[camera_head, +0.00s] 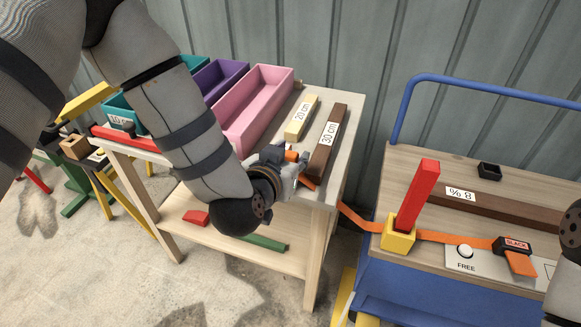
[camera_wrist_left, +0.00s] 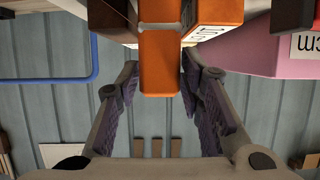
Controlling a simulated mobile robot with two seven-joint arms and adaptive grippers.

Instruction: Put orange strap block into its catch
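My left gripper (camera_head: 292,168) is at the front right corner of the wooden table. Its fingers close in on both sides of the orange strap block (camera_wrist_left: 160,65), which sits between the fingertips in the left wrist view. The orange strap (camera_head: 360,220) runs from there across the gap to the cart, past the yellow base (camera_head: 397,236) of a red post (camera_head: 419,192), to a black piece with a white-lettered label (camera_head: 513,244). A small open black holder (camera_head: 489,171) stands farther back on the cart; I cannot tell which is the catch. My right gripper is out of view.
The table holds a pink bin (camera_head: 262,103), a purple bin (camera_head: 221,77), a pale 20 cm block (camera_head: 301,117) and a brown 30 cm block (camera_head: 327,140). The cart has a blue rail (camera_head: 480,86), a long brown bar (camera_head: 500,208) and a white FREE panel (camera_head: 484,265).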

